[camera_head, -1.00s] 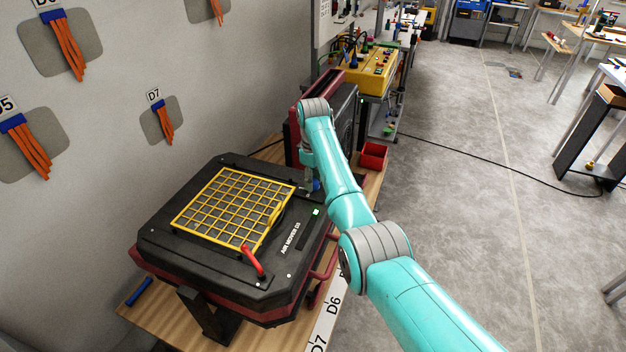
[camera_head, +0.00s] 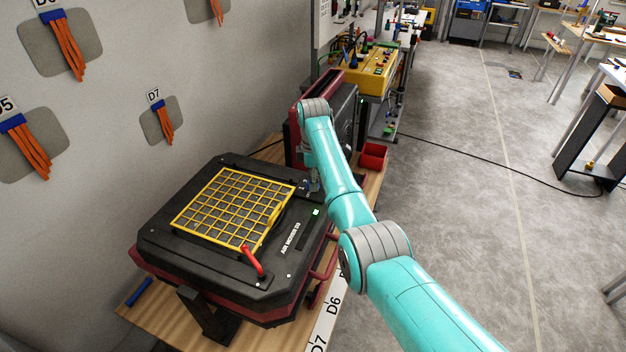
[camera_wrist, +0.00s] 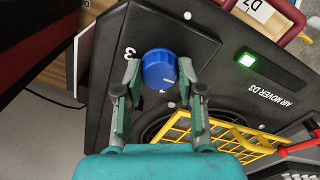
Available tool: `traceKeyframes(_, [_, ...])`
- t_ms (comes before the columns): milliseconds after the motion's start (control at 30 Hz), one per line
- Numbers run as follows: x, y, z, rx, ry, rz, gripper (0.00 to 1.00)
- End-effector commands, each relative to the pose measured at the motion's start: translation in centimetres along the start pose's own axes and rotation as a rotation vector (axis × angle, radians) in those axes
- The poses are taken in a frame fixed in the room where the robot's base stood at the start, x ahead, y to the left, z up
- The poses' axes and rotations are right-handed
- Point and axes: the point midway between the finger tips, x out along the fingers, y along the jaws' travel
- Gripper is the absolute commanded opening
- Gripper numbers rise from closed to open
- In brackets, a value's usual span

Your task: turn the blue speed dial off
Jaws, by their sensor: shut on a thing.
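The blue speed dial (camera_wrist: 160,70) sits on the black top plate of the air mover (camera_wrist: 225,95). In the wrist view my gripper (camera_wrist: 158,75) has one finger on each side of the dial and is shut on it. A white mark shows on the dial's right part, and a "3" is printed on the plate to its left. In the head view the air mover (camera_head: 160,215) lies on the wooden bench, and my gripper (camera_head: 311,184) is at its far right corner. The dial is mostly hidden there.
A green light (camera_wrist: 247,60) is lit on the air mover. A second dark red and black unit (camera_head: 296,125) stands behind. A red bin (camera_head: 374,157) is on the right.

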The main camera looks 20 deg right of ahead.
Motion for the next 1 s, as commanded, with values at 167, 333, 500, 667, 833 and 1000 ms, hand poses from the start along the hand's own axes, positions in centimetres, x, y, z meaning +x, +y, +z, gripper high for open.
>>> traceKeyframes(167, [-0.01, 0.01, 0.00, -0.012, 0.000, 0.000, 0.04])
traceKeyframes(333, [-0.01, 0.01, 0.00, -0.012, 0.000, 0.000, 0.04])
traceKeyframes(500, [-0.01, 0.01, 0.00, -0.012, 0.000, 0.000, 0.48])
traceKeyframes(667, [-0.01, 0.01, 0.00, -0.011, 0.000, 0.000, 0.64])
traceKeyframes(833, [-0.02, 0.01, 0.00, -0.011, 0.000, 0.000, 0.64])
traceKeyframes(1000, [-0.89, 0.07, -0.01, -0.011, 0.000, 0.002, 0.64])
